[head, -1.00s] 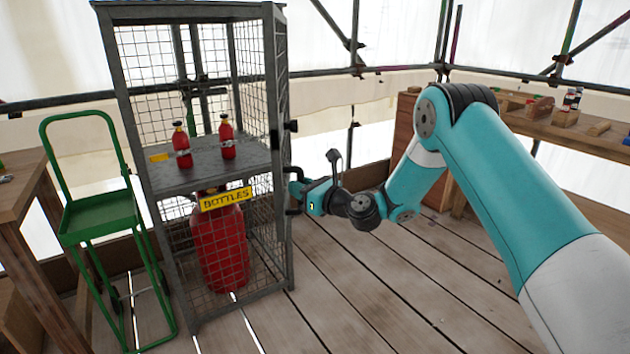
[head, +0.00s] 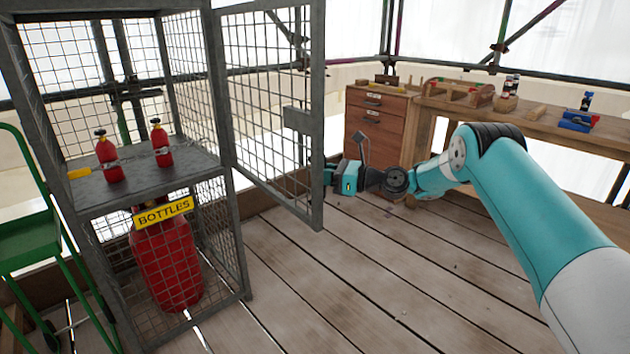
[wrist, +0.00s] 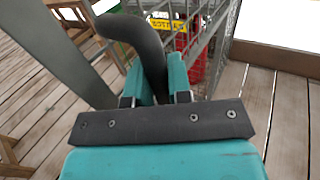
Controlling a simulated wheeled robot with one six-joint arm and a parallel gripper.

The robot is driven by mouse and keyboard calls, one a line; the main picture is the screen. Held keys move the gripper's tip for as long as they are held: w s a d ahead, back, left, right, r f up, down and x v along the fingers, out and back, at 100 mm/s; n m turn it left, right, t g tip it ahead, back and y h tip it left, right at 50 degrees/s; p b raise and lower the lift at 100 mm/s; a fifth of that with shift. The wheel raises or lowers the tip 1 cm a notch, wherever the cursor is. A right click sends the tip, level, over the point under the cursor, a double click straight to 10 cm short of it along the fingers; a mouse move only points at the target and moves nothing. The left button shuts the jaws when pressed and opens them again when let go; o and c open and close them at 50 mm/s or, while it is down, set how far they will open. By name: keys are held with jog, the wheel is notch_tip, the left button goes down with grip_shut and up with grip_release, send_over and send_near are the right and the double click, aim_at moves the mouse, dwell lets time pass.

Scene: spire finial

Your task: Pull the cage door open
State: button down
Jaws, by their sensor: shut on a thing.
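The cage (head: 242,250) is a grey steel frame with mesh walls, at the left of the head view. Its mesh door (head: 318,120) stands swung out to the right, so the cage front is open. My gripper (head: 332,178) is at the door's free edge, low down. In the wrist view my gripper (wrist: 168,92) is shut on the dark curved door handle (wrist: 148,50). The handle is mostly hidden behind my gripper in the head view. Inside the cage are two small red bottles (head: 108,158) (head: 160,143) on the shelf and a large red cylinder (head: 165,262) below.
A yellow BOTTLES sign (head: 164,212) hangs at the shelf front. A green trolley (head: 32,240) stands left of the cage. A wooden drawer unit (head: 376,128) and workbench (head: 460,110) stand at the back right. The plank floor (head: 350,290) in front is clear.

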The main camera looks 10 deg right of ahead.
jog(key=shift+w+d+n+g, duration=0.15)
jog(key=shift+w+d+g, duration=0.1)
jog(key=shift+d, duration=0.25)
jog(key=shift+w+d+n+g, duration=0.15)
jog(key=shift+w+d, duration=0.1)
jog(key=shift+d, duration=0.25)
jog(key=c, duration=1.1)
grip_release()
jog(key=shift+a, duration=0.1)
jog(key=shift+o, duration=0.2)
